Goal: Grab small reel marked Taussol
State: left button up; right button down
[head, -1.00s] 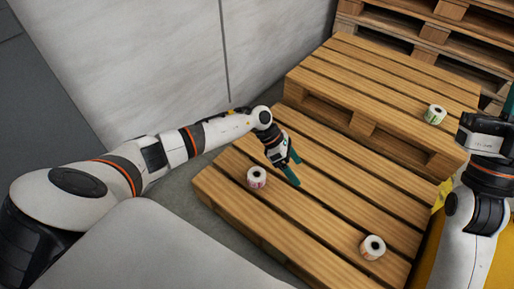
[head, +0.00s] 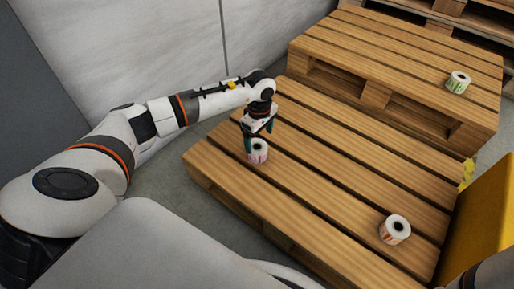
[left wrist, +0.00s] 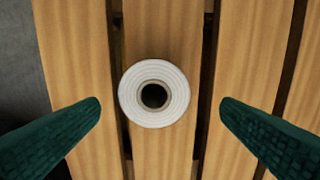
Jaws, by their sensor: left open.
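A small white reel with pinkish label print (head: 258,152) stands on the near wooden pallet in the head view. In the left wrist view the reel (left wrist: 154,94) shows from above as a white ring with a dark core. My left gripper (head: 258,145) is open above it, pointing down. In the left wrist view its green fingers stand on both sides of the reel, apart from it. Another reel with orange print (head: 395,229) stands at the pallet's near right. A green-printed reel (head: 458,82) stands on the farther pallet. No marking is legible on any reel.
The near pallet (head: 330,180) has gaps between its slats and free room between the reels. A higher pallet stack (head: 400,50) stands behind it. A yellow object (head: 485,220) is at the right edge. A pale wall (head: 150,50) rises behind my left arm.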

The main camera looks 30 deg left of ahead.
aim_at(257, 147)
pick_arm(q)
jog(key=f+b, duration=0.1)
jog(key=f, duration=0.1)
jog(key=f+b, duration=0.1)
jog(key=b, duration=0.1)
jog(key=f+b, duration=0.2)
jog(key=shift+s+a+f, duration=0.25)
jog(key=shift+f, duration=0.05)
jog(key=shift+r, duration=0.1)
jog(key=c, duration=1.2)
jog(key=shift+o, duration=0.2)
jog(key=shift+r, duration=0.1)
